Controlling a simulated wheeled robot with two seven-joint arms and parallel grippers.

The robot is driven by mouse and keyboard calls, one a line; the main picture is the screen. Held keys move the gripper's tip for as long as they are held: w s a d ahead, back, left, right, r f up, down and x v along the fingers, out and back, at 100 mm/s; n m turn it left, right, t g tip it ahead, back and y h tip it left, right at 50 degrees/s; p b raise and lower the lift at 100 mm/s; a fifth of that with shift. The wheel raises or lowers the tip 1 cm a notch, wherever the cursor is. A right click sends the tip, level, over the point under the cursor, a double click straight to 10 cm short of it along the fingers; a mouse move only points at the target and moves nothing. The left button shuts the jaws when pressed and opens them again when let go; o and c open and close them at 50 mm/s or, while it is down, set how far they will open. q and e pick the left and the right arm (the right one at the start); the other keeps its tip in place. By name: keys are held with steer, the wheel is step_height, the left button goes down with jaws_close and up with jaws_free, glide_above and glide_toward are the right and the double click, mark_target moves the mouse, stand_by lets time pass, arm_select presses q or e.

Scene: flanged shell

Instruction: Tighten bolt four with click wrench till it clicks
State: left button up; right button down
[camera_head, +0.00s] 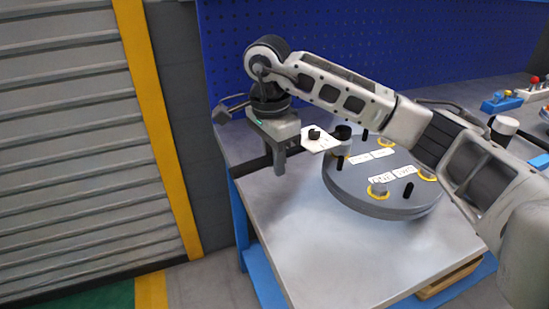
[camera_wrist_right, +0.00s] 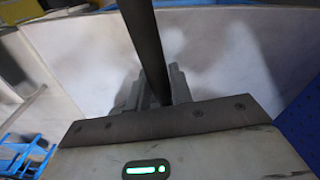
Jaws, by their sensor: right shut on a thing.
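The round grey flanged shell (camera_head: 372,208) lies on the workbench, with bolts in yellow rings, white labels and black pins on top. The front bolt (camera_head: 378,189) and the right bolt (camera_head: 427,174) show clearly. My right gripper (camera_head: 280,160) is left of the shell, shut on the dark bar of the click wrench. The bar also shows between the fingers in the wrist view (camera_wrist_right: 148,45). The wrench's dark head (camera_head: 342,132) is over the shell's left back edge, where a bolt is mostly hidden; I cannot tell how it is seated. My left gripper is out of view.
A white plate with a black knob (camera_head: 318,139) sits between gripper and shell. The steel workbench (camera_head: 300,240) is bare at the front left. A blue pegboard (camera_head: 330,30) stands behind. Blue and red items (camera_head: 500,102) stand at the right back. My right arm covers the shell's right back.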

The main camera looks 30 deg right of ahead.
steer(key=shift+r+p, duration=1.7)
steer(key=shift+r, duration=0.95)
